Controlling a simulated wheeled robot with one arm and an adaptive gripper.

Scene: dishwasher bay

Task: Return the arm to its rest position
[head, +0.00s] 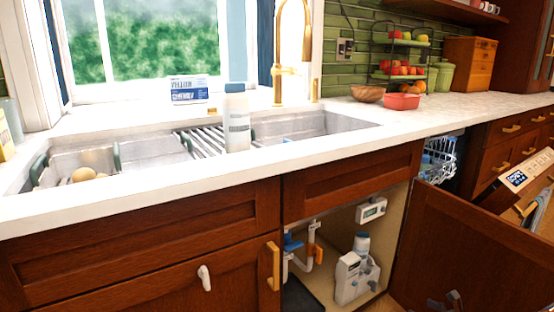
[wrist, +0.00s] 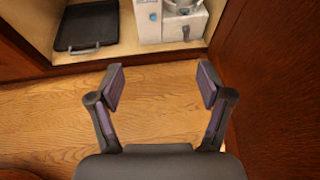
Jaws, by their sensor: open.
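My gripper (wrist: 161,86) is open in the wrist view, with nothing between its two fingers. It hangs above the wood floor (wrist: 160,125), in front of the open under-sink cabinet. The cabinet's contents are beyond the fingertips and apart from them. In the head view I cannot make out the gripper clearly; a small dark shape at the bottom right may be part of my arm.
The cabinet door (head: 470,250) stands open, close on the right in the wrist view (wrist: 285,80). A black tray (wrist: 87,27) and white jug (head: 356,272) are inside. A white bottle (head: 237,118) stands by the sink. The dishwasher (head: 440,155) is open at right.

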